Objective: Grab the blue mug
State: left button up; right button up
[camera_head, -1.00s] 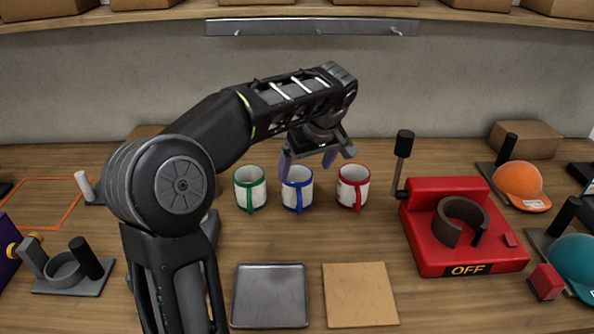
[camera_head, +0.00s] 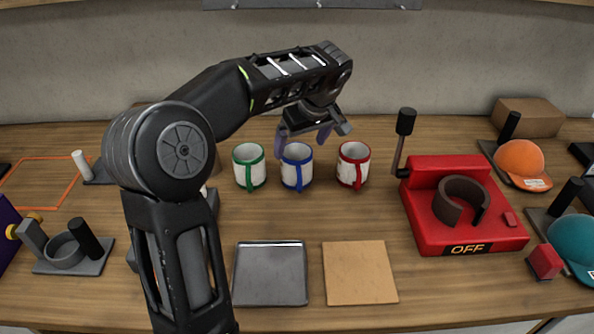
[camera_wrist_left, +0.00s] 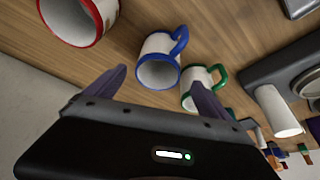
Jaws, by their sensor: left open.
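The blue mug (camera_head: 297,168), white with a blue rim and handle, stands upright on the table between the green mug (camera_head: 249,166) and the red mug (camera_head: 353,166). Its handle faces the front of the table in the head view. My left gripper (camera_head: 304,140) is open and empty, just behind and above the blue mug. In the left wrist view the blue mug (camera_wrist_left: 160,62) lies ahead, roughly between the two spread fingers, with the green mug (camera_wrist_left: 203,84) to its right and the red mug (camera_wrist_left: 75,18) to its left. My right gripper is out of view.
A grey tray (camera_head: 270,299) and a tan board (camera_head: 358,290) lie in front of the mugs. A red press (camera_head: 425,228) marked OFF stands to the right, beside orange (camera_head: 520,160) and teal (camera_head: 572,245) caps. Grey fixtures stand at the left.

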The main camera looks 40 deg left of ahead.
aim_at(299, 154)
pick_arm(q)
jog(key=p+x, duration=0.1)
jog(key=x, duration=0.4)
jog(key=shift+w+f, duration=0.1)
jog(key=shift+f, duration=0.05)
jog(key=shift+d, duration=0.1)
jog(key=shift+c, duration=0.2)
grip_shut()
dwell(1.1)
